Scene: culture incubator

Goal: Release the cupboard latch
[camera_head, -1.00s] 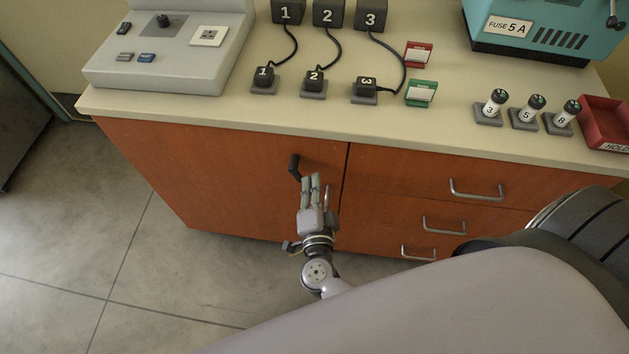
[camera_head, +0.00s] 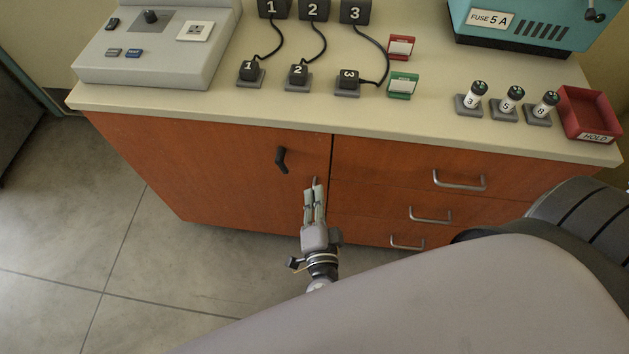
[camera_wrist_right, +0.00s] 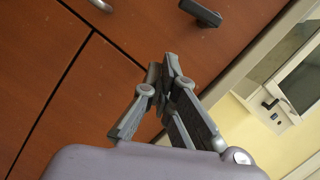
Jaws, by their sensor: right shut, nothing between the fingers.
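The cupboard door (camera_head: 220,170) is orange-brown wood under the counter, and it is shut. Its black latch handle (camera_head: 281,160) sits near the door's upper right, pointing mostly downward; it also shows at the top of the right wrist view (camera_wrist_right: 201,12). My left gripper is out of view.
Drawers with silver handles (camera_head: 459,184) are right of the door. The counter (camera_head: 200,108) overhangs above, with numbered plugs (camera_head: 298,75), fuses (camera_head: 474,97) and a red tray (camera_head: 590,137). The floor (camera_head: 150,250) at left is clear.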

